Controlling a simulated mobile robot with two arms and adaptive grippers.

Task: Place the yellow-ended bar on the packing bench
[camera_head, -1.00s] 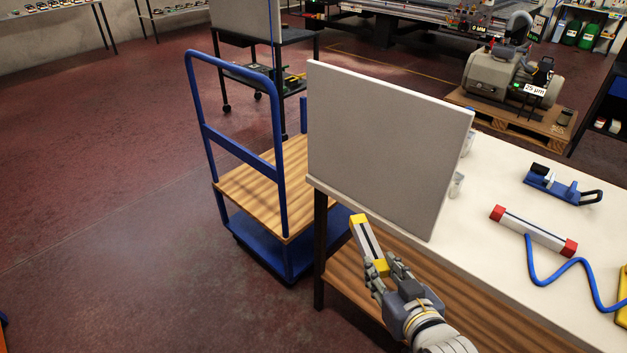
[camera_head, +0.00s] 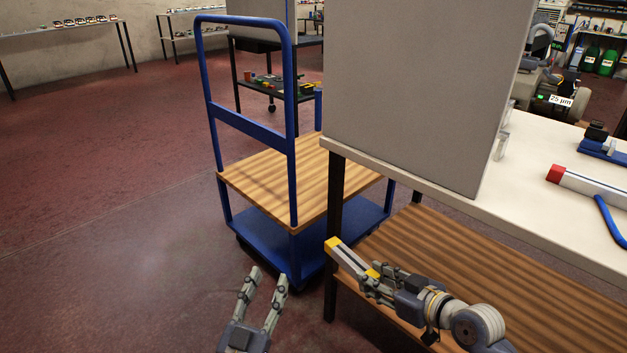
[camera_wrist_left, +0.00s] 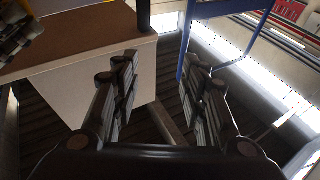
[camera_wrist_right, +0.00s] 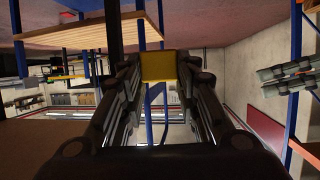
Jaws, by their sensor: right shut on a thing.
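The yellow-ended bar (camera_head: 350,259) is pale with a dark strip and yellow ends. My right gripper (camera_head: 371,284) is shut on it near one end, and the bar points up and left past the fingers. Its yellow end also shows between the fingers in the right wrist view (camera_wrist_right: 158,66). In the head view the bar overlaps the lower wooden shelf's left corner; its height above it is hard to tell. My left gripper (camera_head: 267,277) is open and empty over the floor side. No label shows which surface is the packing bench; a white-topped bench (camera_head: 545,205) stands at right.
A grey upright panel (camera_head: 420,95) stands on the white bench's left end. A red-ended bar (camera_head: 590,185) and a blue tool (camera_head: 605,148) lie on it. A blue-framed trolley (camera_head: 270,175) with a wooden deck stands left of the bench. Floor further left is clear.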

